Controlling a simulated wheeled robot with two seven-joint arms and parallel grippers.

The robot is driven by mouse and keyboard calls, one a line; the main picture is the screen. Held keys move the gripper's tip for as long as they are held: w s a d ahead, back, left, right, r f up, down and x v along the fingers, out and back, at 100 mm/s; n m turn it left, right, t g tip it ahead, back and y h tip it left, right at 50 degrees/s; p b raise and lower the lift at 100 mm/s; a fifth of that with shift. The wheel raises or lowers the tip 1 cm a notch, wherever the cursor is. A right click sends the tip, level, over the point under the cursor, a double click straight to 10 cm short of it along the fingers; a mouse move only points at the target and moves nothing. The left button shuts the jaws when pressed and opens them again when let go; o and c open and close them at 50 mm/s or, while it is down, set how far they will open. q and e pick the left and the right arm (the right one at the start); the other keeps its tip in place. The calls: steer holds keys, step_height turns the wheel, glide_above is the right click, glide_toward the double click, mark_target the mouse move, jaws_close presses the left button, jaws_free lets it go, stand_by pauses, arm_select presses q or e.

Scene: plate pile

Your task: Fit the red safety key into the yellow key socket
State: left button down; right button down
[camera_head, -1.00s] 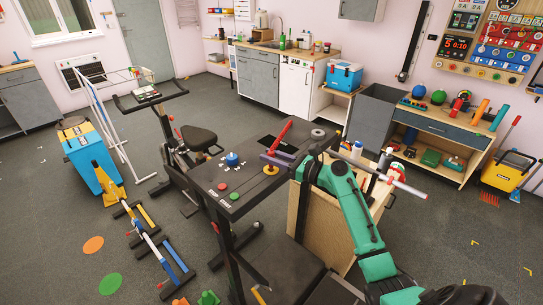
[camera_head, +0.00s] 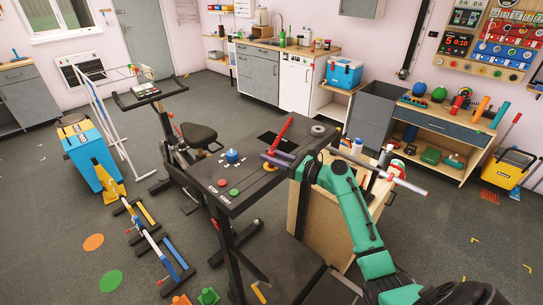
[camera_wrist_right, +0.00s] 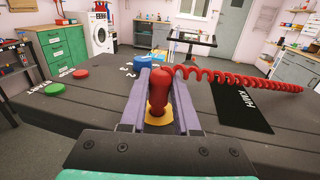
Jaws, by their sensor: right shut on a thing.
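The red safety key (camera_wrist_right: 158,92) stands roughly upright between the purple fingers of my right gripper (camera_wrist_right: 158,88), which is shut on it. The right gripper also shows in the head view (camera_head: 278,158), reaching in over the dark table from the right. The yellow key socket (camera_wrist_right: 158,122) lies directly under the key in the wrist view and shows as a yellow ring in the head view (camera_head: 270,168). The key's lower end is hidden, so I cannot tell whether it is in the socket. A red coiled cord (camera_wrist_right: 240,82) runs from the key. My left gripper is not in view.
The dark table (camera_head: 240,205) carries a blue knob (camera_head: 232,156), a red button (camera_head: 222,183), a green button (camera_head: 234,193) and a grey disc (camera_head: 318,130). A black labelled patch (camera_wrist_right: 238,108) lies beside the gripper under the cord. An exercise bike stands behind.

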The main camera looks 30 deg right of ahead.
steer(key=shift+f+b, duration=0.35)
steer(key=shift+f, duration=0.35)
steer(key=c, duration=0.6)
jaws_free()
steer(key=shift+o, duration=0.2)
steer(key=b+v, duration=0.3)
steer(key=v, duration=1.1)
steer(key=shift+s+d+b, duration=0.15)
steer(key=shift+s+b, duration=0.1)
steer(key=shift+b, duration=0.1)
